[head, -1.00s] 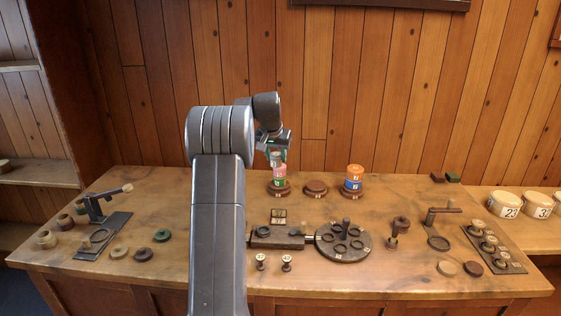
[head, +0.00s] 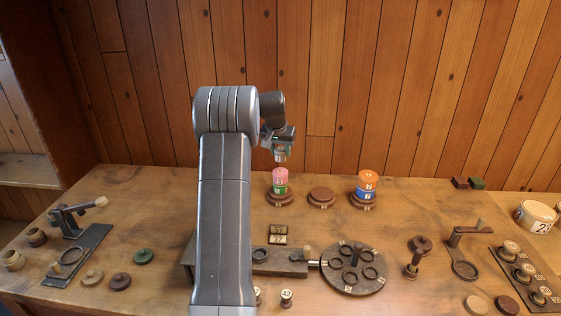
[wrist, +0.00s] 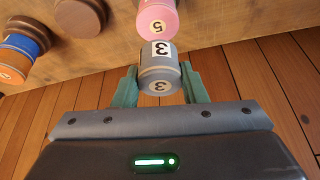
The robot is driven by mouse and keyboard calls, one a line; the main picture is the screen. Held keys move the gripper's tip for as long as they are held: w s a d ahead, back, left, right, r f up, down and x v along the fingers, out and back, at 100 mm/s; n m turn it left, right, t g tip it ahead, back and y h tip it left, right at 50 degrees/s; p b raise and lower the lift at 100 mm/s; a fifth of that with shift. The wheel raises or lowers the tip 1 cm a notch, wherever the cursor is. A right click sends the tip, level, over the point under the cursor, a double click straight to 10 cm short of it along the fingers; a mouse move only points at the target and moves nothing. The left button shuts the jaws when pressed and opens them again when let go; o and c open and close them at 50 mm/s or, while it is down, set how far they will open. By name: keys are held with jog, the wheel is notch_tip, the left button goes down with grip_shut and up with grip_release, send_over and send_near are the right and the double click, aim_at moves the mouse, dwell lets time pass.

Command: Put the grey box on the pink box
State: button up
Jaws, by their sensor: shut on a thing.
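My gripper (wrist: 159,88) is shut on the grey box (wrist: 159,62), a small cylinder with a 3 on its side and on its end. Its green fingers press it from both sides. In the head view my gripper (head: 282,154) hangs above the left stack, and the grey box is small and partly hidden there. The pink box (head: 280,174), marked 5 in the wrist view (wrist: 158,20), sits on a green box (head: 280,188) on a brown base. The grey box seems to be just above the pink box, with a small gap.
An empty brown base (head: 321,195) stands right of the stack. Beyond it an orange box (head: 367,177) sits on a blue box (head: 366,189). A dark round turntable (head: 352,267) lies nearer. The wooden wall is close behind.

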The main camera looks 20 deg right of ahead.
aim_at(280, 160)
jog(key=shift+f+p, duration=0.35)
jog(key=shift+f, duration=1.95)
jog(key=shift+f, duration=0.2)
jog(key=o, duration=0.9)
jog(key=shift+o, duration=0.2)
jog(key=shift+r, duration=0.1)
jog(key=shift+r, duration=0.25)
jog(key=b+v, duration=0.2)
jog(key=v, duration=0.9)
jog(key=shift+a+r, duration=0.2)
jog(key=shift+r, duration=0.15)
jog(key=shift+s+f, duration=0.1)
